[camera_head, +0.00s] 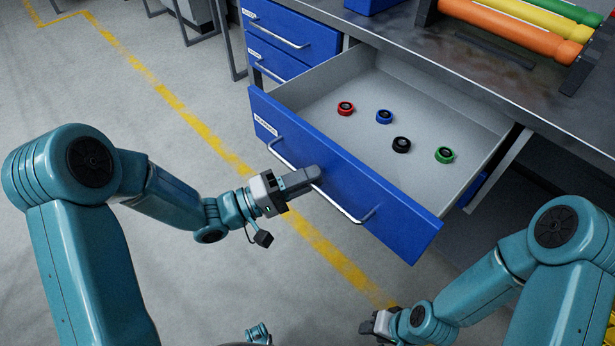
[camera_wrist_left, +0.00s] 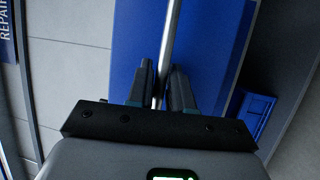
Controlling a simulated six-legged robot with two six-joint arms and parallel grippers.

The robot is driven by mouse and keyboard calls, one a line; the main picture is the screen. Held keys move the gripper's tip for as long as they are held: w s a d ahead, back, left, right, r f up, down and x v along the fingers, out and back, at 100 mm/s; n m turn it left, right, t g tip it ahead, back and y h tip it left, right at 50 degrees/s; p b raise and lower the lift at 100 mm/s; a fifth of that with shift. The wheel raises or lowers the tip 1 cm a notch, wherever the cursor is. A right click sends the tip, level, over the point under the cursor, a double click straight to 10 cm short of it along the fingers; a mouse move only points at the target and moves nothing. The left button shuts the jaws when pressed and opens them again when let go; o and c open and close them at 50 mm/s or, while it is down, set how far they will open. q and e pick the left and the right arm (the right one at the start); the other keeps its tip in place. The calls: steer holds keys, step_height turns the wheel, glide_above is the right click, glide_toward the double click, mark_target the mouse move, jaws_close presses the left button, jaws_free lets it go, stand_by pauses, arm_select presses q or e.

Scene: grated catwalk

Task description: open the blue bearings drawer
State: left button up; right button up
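The blue bearings drawer (camera_head: 395,212) is pulled well out of the bench, its grey inside showing. Its front bears a small white label and a silver bar handle (camera_head: 345,213). My left gripper (camera_head: 312,174) is at the handle's middle. In the left wrist view the handle bar (camera_wrist_left: 173,30) runs between the two close-set fingers (camera_wrist_left: 163,82), which are shut on it. Red (camera_head: 345,108), blue (camera_head: 384,116), black (camera_head: 401,145) and green (camera_head: 444,155) ring-shaped bearings lie apart inside the drawer. My right gripper (camera_head: 376,325) is low at the bottom, its fingers unclear.
Two closed blue drawers (camera_head: 290,30) are beside the open one at the upper left. The metal benchtop (camera_head: 400,30) holds a rack with orange, yellow and green rollers (camera_head: 515,25). Grey floor with a yellow line (camera_head: 190,115) lies clear in front.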

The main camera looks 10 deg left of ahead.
stand_by(0.4)
arm_select(q)
steer(key=p+v, duration=0.1)
steer(key=v, duration=1.5)
steer(key=shift+a+p, duration=0.15)
steer(key=shift+p, duration=0.2)
steer(key=shift+s, duration=0.1)
